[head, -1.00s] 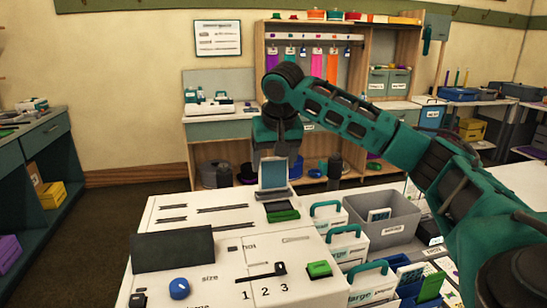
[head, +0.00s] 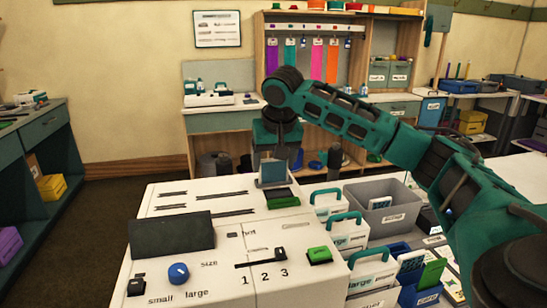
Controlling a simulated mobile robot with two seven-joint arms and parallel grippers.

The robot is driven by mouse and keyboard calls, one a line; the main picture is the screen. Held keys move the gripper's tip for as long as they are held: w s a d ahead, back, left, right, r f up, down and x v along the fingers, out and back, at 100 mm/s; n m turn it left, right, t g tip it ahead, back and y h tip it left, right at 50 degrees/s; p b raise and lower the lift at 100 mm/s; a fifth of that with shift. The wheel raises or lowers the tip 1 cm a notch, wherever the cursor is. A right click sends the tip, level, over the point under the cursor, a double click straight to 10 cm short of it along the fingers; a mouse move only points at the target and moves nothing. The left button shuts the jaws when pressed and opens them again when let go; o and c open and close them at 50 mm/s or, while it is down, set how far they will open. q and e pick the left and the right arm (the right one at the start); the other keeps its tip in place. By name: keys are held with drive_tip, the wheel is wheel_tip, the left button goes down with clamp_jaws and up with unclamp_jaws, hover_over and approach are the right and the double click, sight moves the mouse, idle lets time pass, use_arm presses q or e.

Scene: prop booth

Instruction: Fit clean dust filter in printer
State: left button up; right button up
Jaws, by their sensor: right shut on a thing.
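The printer (head: 240,232) is a large white box in front of me with slots, a dark panel, a blue knob, a slider and green parts on top. A blue-grey flat filter (head: 272,172) in a pale frame stands upright at the printer's far right edge, behind a green-topped part (head: 283,198). My right gripper (head: 272,158) is shut on the filter's top from above. The filter's lower end is at a pale slot piece; I cannot tell how deep it sits. My left gripper is not in view.
Right of the printer stand white boxes with teal handles (head: 345,233), a grey bin (head: 385,215) and a blue bin (head: 420,296) with blue and green panels. A shelf unit (head: 262,60) stands behind. Floor is free at the left (head: 80,250).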

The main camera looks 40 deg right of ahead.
drive_tip(key=shift+f, duration=0.7)
drive_tip(key=shift+f, duration=0.1)
drive_tip(key=o, duration=0.7)
drive_tip(key=v, duration=1.3)
drive_tip(key=shift+p, duration=0.45)
drive_tip(key=shift+f, duration=0.15)
